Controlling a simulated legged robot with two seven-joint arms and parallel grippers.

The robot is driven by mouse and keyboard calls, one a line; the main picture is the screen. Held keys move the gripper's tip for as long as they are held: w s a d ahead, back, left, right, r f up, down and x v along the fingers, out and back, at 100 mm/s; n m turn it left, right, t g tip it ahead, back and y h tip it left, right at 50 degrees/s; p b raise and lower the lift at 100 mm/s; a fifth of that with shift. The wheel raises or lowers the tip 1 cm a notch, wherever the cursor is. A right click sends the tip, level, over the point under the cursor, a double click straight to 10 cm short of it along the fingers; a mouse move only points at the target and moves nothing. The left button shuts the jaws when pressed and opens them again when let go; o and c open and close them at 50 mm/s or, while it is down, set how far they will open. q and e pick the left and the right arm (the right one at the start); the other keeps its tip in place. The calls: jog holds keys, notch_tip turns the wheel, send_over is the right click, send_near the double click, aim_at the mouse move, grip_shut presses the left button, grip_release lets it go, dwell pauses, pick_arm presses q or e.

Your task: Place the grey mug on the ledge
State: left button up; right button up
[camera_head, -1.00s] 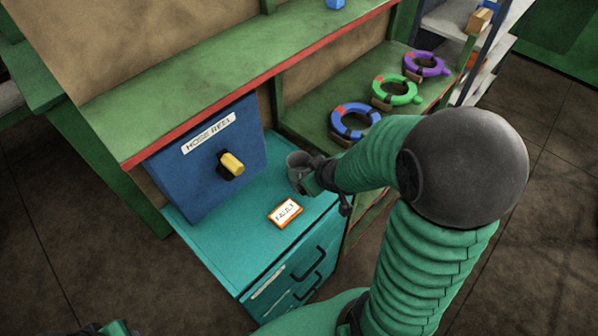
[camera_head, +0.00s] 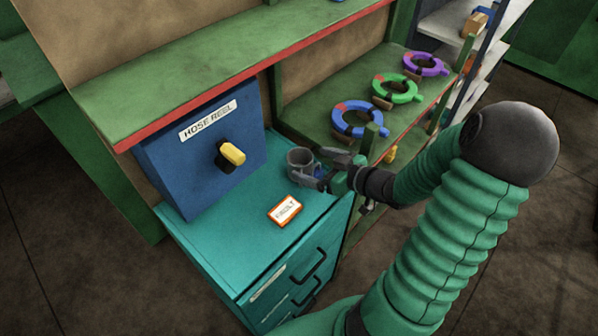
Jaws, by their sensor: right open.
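The grey mug (camera_head: 299,158) stands upright on the turquoise cabinet top (camera_head: 232,237), near its back right corner. My right gripper (camera_head: 318,169) is open just to the right of the mug, with its fingertips close to the mug's side. I cannot tell whether they touch it. My left gripper is not in view.
A blue box labelled HOSE REEL (camera_head: 205,160) with a yellow handle (camera_head: 233,153) stands left of the mug. An orange-edged FAULT sign (camera_head: 285,211) lies in front. Blue (camera_head: 342,128), green (camera_head: 397,99) and purple (camera_head: 440,66) rings sit on the lower green shelf.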

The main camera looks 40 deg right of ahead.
aim_at(291, 155)
jog(key=shift+x, duration=0.95)
jog(key=w, duration=0.1)
jog(key=w+f+b, duration=0.1)
jog(key=w+d+f, duration=0.1)
jog(key=w, duration=0.1)
jog(key=shift+w+f, duration=0.15)
jog(key=shift+f, duration=0.05)
jog(key=shift+a+r, duration=0.1)
jog(key=shift+a, duration=0.05)
jog(key=shift+a+r, duration=0.15)
jog(key=shift+a, duration=0.05)
jog(key=c, duration=0.5)
jog(key=shift+d, duration=0.15)
jog(key=c, duration=1.2)
